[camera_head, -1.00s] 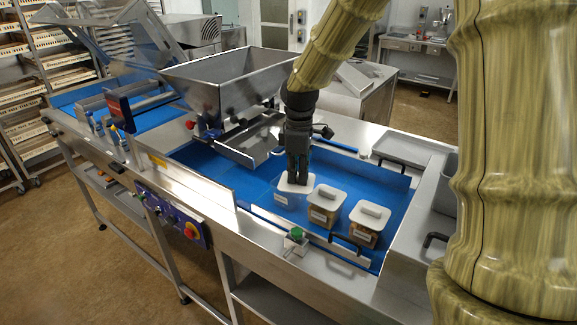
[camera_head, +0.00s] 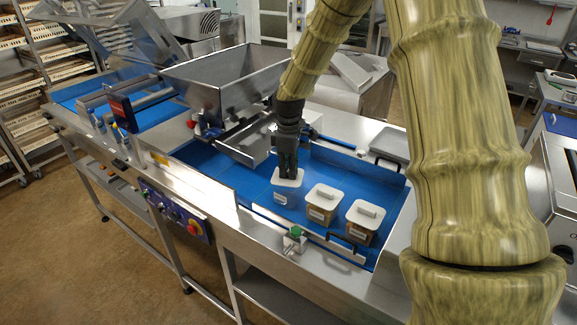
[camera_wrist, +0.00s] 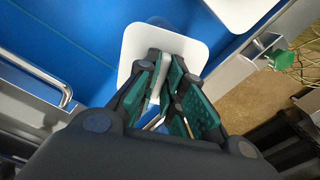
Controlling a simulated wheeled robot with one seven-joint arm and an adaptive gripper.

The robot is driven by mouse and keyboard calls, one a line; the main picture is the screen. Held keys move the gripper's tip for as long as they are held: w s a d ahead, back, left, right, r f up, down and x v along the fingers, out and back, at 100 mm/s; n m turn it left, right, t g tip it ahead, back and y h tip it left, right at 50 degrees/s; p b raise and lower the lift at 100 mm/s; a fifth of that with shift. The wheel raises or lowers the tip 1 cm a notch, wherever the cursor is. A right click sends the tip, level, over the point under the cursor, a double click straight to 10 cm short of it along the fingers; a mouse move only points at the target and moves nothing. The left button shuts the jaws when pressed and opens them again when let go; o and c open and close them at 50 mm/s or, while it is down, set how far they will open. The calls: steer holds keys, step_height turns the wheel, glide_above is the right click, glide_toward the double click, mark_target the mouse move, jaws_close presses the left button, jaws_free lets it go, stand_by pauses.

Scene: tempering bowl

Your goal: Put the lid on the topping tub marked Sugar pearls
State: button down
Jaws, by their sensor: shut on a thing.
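My gripper (camera_head: 287,172) points down and is shut on the upright handle of a white square lid (camera_head: 288,182). The lid also shows in the wrist view (camera_wrist: 190,48), with the handle between the green-padded fingers (camera_wrist: 165,75). The lid is at the top of the leftmost clear tub (camera_head: 284,197), roughly in line with it. I cannot tell if it is fully seated. This tub has a white label too small to read, so I cannot confirm it says Sugar pearls. Its contents look pale or clear.
Two more tubs, a middle one (camera_head: 319,214) and a right one (camera_head: 359,233), stand to the right with white lids on and brown contents. All stand on the blue belt (camera_head: 240,180).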

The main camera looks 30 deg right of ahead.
steer(key=shift+f, duration=0.2)
steer(key=shift+f, duration=0.15)
steer(key=c, duration=1.5)
jaws_free()
step_height(320, 180, up, 12)
steer(key=b, duration=0.4)
